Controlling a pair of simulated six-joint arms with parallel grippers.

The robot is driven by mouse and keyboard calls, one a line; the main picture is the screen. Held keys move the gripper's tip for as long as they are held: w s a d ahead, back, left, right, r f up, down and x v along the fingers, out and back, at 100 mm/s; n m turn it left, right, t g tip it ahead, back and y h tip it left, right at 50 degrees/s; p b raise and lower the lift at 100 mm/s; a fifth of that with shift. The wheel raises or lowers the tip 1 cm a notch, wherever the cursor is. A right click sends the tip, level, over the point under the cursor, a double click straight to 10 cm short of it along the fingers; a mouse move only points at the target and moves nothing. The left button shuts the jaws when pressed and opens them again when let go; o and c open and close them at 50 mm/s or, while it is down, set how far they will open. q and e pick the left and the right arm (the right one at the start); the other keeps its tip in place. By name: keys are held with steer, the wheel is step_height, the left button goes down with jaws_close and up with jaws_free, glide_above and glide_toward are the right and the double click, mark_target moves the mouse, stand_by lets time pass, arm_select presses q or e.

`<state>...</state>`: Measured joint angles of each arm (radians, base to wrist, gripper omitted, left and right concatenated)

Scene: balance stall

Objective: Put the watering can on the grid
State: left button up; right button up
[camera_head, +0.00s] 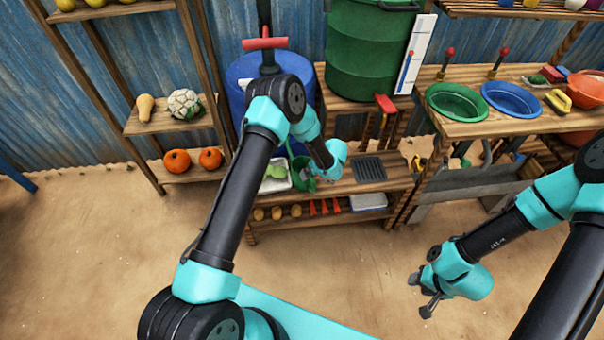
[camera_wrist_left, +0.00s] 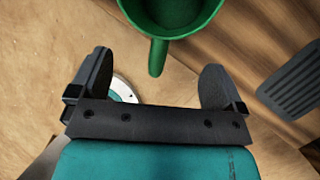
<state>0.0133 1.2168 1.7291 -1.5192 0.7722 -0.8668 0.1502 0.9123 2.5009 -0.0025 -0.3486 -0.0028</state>
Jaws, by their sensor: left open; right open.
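The green watering can (camera_head: 303,175) stands on the low wooden bench, partly hidden behind my left arm. In the left wrist view its open top and body (camera_wrist_left: 172,14) show at the upper edge, with a green handle or spout (camera_wrist_left: 157,56) pointing toward my jaws. My left gripper (camera_wrist_left: 155,80) is open around empty space, with that green part just beyond and between its fingers, apart from them. In the head view the left fingers are hidden. The dark grey grid (camera_head: 369,169) lies bare on the bench, right of the can; it also shows at right (camera_wrist_left: 294,82). My right gripper (camera_head: 419,296) is open and empty above the sandy floor.
A white tray (camera_head: 272,187) with green contents sits left of the can. A blue barrel (camera_head: 240,75) and a large green barrel (camera_head: 367,50) stand behind. The bench's lower shelf holds small pots, orange cones and a white box (camera_head: 368,202). A table with green and blue basins (camera_head: 511,99) stands right.

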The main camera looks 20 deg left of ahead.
mark_target(298, 165)
arm_select(q)
steer(key=x, duration=0.4)
steer(key=shift+a+f, duration=0.1)
steer(key=shift+f, duration=0.1)
steer(key=c, duration=1.5)
steer(key=shift+w, duration=0.1)
jaws_close()
steer(key=shift+r, duration=0.1)
steer(key=shift+a, duration=0.1)
